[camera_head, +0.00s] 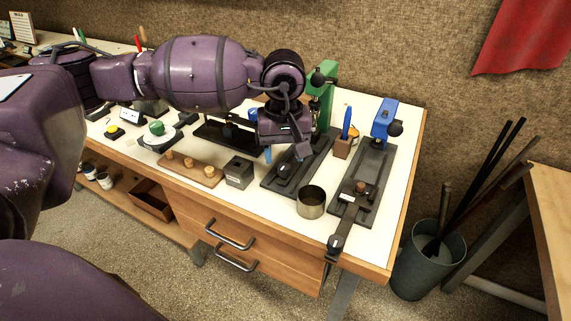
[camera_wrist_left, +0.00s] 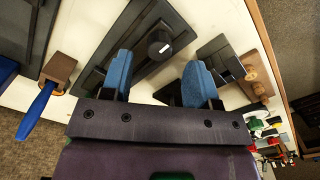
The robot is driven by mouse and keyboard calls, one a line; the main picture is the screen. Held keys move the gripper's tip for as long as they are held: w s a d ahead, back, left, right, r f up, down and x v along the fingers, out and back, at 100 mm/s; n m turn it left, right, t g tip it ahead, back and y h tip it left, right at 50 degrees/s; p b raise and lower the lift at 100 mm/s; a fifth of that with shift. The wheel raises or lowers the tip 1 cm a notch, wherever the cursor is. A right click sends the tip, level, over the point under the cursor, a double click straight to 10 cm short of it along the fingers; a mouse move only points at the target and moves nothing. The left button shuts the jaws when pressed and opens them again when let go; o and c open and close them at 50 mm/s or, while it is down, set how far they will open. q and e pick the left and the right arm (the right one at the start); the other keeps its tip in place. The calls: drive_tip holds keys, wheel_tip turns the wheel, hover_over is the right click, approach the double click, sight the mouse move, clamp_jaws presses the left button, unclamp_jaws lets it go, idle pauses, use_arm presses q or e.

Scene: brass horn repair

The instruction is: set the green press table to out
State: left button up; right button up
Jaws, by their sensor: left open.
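The green press (camera_head: 322,98) stands at the back of the bench, partly hidden behind my left arm. Its long dark base (camera_head: 312,163) runs forward from it, with a black table and round knob (camera_head: 284,170) near the front end. In the left wrist view, the black knob (camera_wrist_left: 160,42) with a small white label sits on the dark base, beyond and between the fingertips. My left gripper (camera_wrist_left: 158,78) is open and empty, its blue fingers apart, above the base. I cannot tell the exact gap to the knob. My right gripper is not in view.
The blue press (camera_head: 384,118) and its dark base lie to the right. A brown block (camera_head: 342,148) with a blue-handled tool stands between the presses. A metal cup (camera_head: 311,203) is near the front edge, and a dark grey block (camera_head: 239,172) stands left of the green press's base.

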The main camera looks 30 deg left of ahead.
sight(284, 166)
use_arm(q)
drive_tip(key=shift+f, duration=1.9)
clamp_jaws()
